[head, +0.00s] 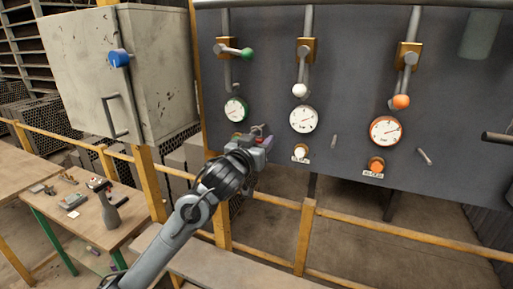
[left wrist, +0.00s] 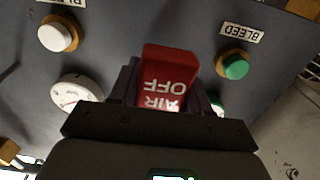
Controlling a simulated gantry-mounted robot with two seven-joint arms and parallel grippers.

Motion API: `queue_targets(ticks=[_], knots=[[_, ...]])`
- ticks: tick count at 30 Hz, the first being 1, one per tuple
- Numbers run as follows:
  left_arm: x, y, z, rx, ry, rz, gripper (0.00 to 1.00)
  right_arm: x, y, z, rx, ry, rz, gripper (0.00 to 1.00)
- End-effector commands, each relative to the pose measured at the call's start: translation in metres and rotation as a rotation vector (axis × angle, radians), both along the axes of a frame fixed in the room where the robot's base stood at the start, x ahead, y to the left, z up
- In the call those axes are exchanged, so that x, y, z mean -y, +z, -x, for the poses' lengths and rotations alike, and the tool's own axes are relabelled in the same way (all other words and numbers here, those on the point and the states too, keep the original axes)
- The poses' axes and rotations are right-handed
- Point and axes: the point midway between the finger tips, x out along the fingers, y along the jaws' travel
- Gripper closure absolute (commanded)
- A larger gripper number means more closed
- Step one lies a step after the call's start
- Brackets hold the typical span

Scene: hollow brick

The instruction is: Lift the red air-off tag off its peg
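The red air-off tag (left wrist: 168,78) shows in the left wrist view with its white "AIR OFF" lettering upside down. My left gripper (left wrist: 167,95) has a dark finger close against each side of the tag and appears shut on it. In the head view my left gripper (head: 262,143) is in front of the grey panel (head: 350,75), right of and below the green-marked gauge (head: 236,109). Only a small bit of red shows there. The tag's peg is hidden behind the gripper and tag, so I cannot tell whether the tag is on it. My right gripper is not in view.
A white button (head: 301,151) is close right of my gripper, with an orange one (head: 376,165) farther right. A green bleed button (left wrist: 235,68) shows beside the tag. Bare pegs (head: 334,141) stick out. Yellow rails (head: 370,225) run below. A workbench (head: 75,225) stands left.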

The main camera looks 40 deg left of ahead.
Motion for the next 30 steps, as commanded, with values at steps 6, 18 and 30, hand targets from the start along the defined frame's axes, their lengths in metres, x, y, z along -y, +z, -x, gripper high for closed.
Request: queue_targets(ticks=[6,18,30], knots=[[0.000,0.000,0.000,0.000,0.000,0.000,0.83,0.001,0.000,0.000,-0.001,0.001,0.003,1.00],[0.002,0.006,0.004,0.002,-0.002,0.001,0.83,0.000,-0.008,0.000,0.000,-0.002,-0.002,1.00],[0.022,0.005,0.068,0.003,-0.005,0.003,0.83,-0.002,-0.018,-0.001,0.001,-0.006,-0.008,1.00]])
